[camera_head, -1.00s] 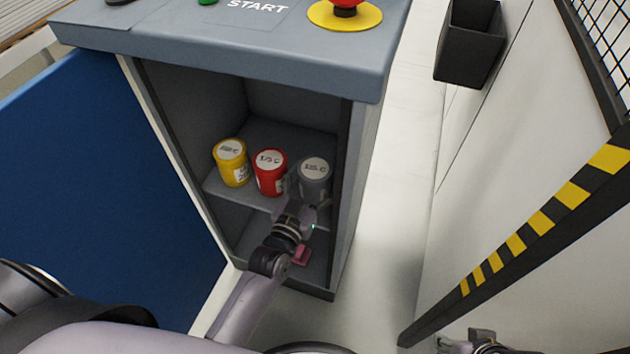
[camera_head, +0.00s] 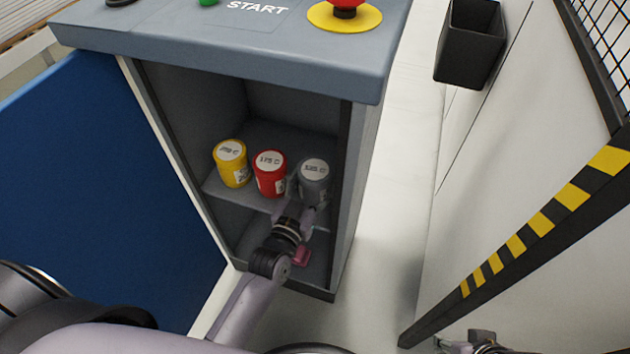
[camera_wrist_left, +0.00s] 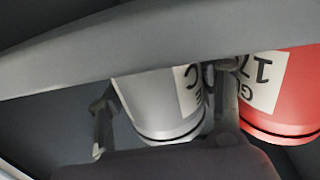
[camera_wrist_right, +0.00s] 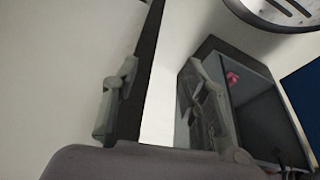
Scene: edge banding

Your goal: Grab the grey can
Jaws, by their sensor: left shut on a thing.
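The grey can (camera_head: 314,172) stands on the upper shelf of the open cabinet, at the right end of a row of cans. My left gripper (camera_head: 306,196) reaches into the cabinet with its fingers on both sides of the grey can and is shut on it. In the left wrist view, the grey can (camera_wrist_left: 160,103) sits between the fingers, with its white label partly hidden by the right finger. My right gripper (camera_head: 470,340) is low at the right in the head view. In the right wrist view its fingers (camera_wrist_right: 160,105) are apart with nothing between them.
A red can (camera_head: 270,174) stands close left of the grey can, beside a yellow can (camera_head: 231,164). The cabinet's right wall (camera_head: 356,190) is close to the grey can. A pink object (camera_head: 301,255) lies on the lower level. The blue door (camera_head: 100,190) is open leftward.

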